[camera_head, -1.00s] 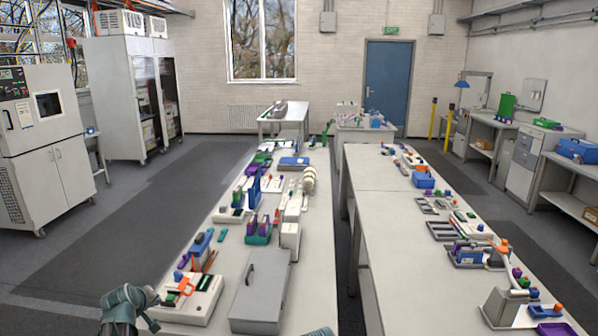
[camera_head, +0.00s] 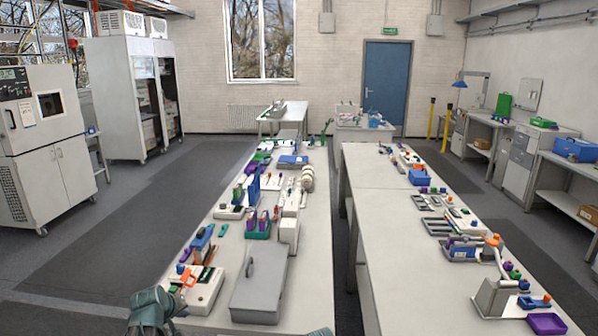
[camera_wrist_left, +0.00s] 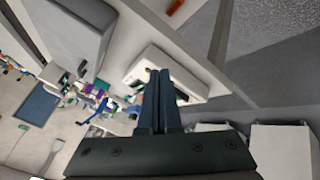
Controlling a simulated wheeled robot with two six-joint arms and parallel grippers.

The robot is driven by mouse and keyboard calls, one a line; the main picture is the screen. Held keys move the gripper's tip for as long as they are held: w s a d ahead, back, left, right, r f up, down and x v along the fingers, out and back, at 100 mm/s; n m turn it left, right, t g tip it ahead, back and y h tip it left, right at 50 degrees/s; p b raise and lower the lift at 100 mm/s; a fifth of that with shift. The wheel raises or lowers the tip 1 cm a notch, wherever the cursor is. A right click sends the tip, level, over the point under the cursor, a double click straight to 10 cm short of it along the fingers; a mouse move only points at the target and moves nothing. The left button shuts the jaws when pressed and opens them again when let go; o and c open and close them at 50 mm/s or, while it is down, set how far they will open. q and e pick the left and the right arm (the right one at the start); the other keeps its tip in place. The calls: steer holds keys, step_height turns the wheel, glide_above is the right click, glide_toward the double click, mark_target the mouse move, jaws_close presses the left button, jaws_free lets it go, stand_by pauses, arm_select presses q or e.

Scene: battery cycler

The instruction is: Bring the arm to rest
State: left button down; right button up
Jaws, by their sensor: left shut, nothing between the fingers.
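My left gripper (camera_wrist_left: 160,78) is shut in the left wrist view. Its two dark fingers lie side by side with nothing between them. Beyond them in that view is a white device (camera_wrist_left: 150,65) on the bench; I see no clear contact. In the head view my left arm (camera_head: 152,308) shows as a teal-grey part at the bottom left, by the near end of the left bench (camera_head: 215,322). Its fingertips cannot be made out there.
A white device with an orange part (camera_head: 203,290) and a grey lidded box (camera_head: 260,287) stand close to my left arm. Several small items line the bench behind them. A second bench (camera_head: 400,270) runs along the right. Dark floor (camera_head: 110,240) lies clear at left.

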arm_select(q)
steer(key=s+d+f+m+g, duration=0.25)
steer(key=s+d, duration=0.25)
steer(key=d, duration=0.4)
steer(key=s+d+f+m+g, duration=0.15)
steer(key=s+d+m, duration=0.35)
steer(key=d, duration=0.5)
steer(key=s+d+m+g, duration=0.2)
steer(key=s+d, duration=0.2)
steer(key=s, duration=0.3)
steer(key=s+d+m+g+y, duration=0.1)
steer(key=s+d+m+g, duration=0.1)
steer(key=s+d, duration=0.2)
steer(key=s, duration=0.3)
steer(key=shift+s+d+f+y, duration=0.25)
steer(key=shift+s+d+y, duration=0.05)
steer(key=shift+s, duration=0.1)
steer(key=shift+w, duration=0.1)
